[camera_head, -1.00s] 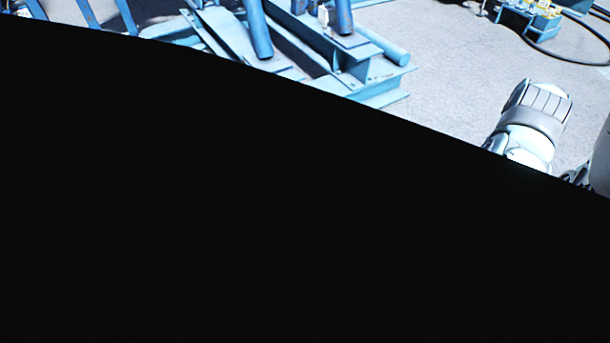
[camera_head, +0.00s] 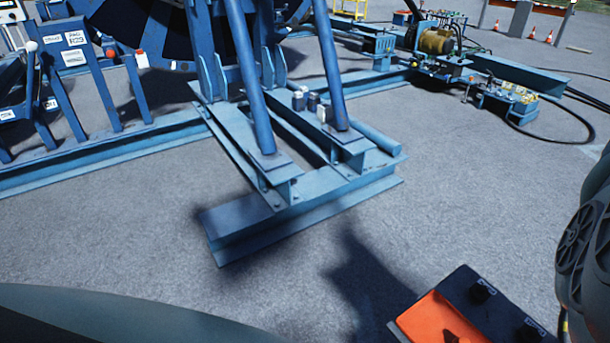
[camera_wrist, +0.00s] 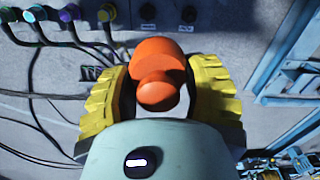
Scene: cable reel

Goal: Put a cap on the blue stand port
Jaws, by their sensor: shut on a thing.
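In the wrist view my gripper (camera_wrist: 160,72) is shut on an orange cap (camera_wrist: 158,92). Its yellow ribbed finger pads lie on either side of the cap, which has a rounded knob towards the camera. Behind it is a grey panel with two dark round fittings (camera_wrist: 188,14) above small labels. Coloured connectors (camera_wrist: 70,14) with hoses sit at the upper left. The cap appears in front of the panel; I cannot tell the gap. I cannot tell which fitting is the blue stand port. The head view does not show the gripper's fingers.
In the head view a blue steel frame (camera_head: 300,190) stands on grey ground. A blue stand with levers and labels (camera_head: 75,50) is at the left. Hydraulic equipment and black hoses (camera_head: 500,100) lie at upper right. Open ground lies centre right.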

